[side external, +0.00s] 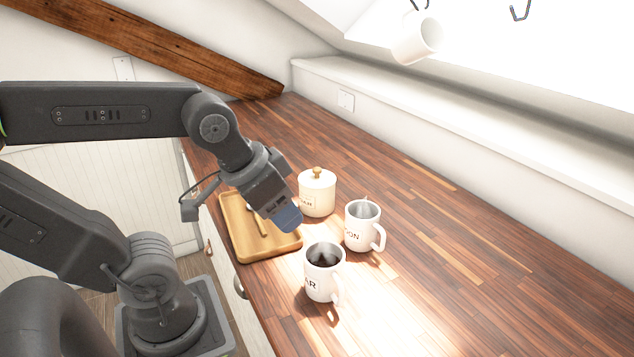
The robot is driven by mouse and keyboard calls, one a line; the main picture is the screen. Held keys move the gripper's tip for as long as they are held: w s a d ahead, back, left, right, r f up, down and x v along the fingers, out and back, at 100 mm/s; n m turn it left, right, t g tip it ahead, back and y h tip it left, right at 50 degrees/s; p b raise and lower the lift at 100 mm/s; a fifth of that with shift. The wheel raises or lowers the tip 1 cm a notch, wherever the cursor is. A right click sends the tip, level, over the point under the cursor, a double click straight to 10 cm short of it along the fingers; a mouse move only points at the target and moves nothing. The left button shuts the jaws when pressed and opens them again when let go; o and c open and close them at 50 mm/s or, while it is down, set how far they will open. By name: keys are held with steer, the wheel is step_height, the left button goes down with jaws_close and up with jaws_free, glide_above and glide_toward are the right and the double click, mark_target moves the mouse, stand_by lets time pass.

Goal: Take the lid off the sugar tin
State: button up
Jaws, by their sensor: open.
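The sugar tin (318,198) is a cream canister with a partly visible label, standing upright on the wooden counter. Its lid (317,178) sits on top, with a small round wooden knob (317,171). My gripper (288,220) is to the left of the tin and nearer the camera, over the right side of a wooden tray. It is open, with its bluish fingers pointing down and to the right. It appears apart from the tin, and nothing shows between the fingers. The gap between the fingers is hard to see from this side.
The wooden tray (241,250) holds a spoon-like utensil (259,222). A white mug with dark contents (323,285) and another white mug (361,238) stand near the tin. A mug (412,42) hangs above. The counter (480,265) is clear to the right.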

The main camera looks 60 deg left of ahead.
steer(key=w+a+r+n+g+y, duration=0.1)
steer(key=w+a+r+n+g, duration=0.1)
steer(key=w+a+r+n, duration=0.4)
steer(key=n+g, duration=0.4)
steer(key=n, duration=0.8)
glide_toward(317, 168)
steer(key=shift+y, duration=0.4)
steer(key=f, duration=0.9)
steer(key=shift+s+a+f, duration=0.15)
steer(key=shift+a+f, duration=0.15)
steer(key=shift+c, duration=0.4)
jaws_close()
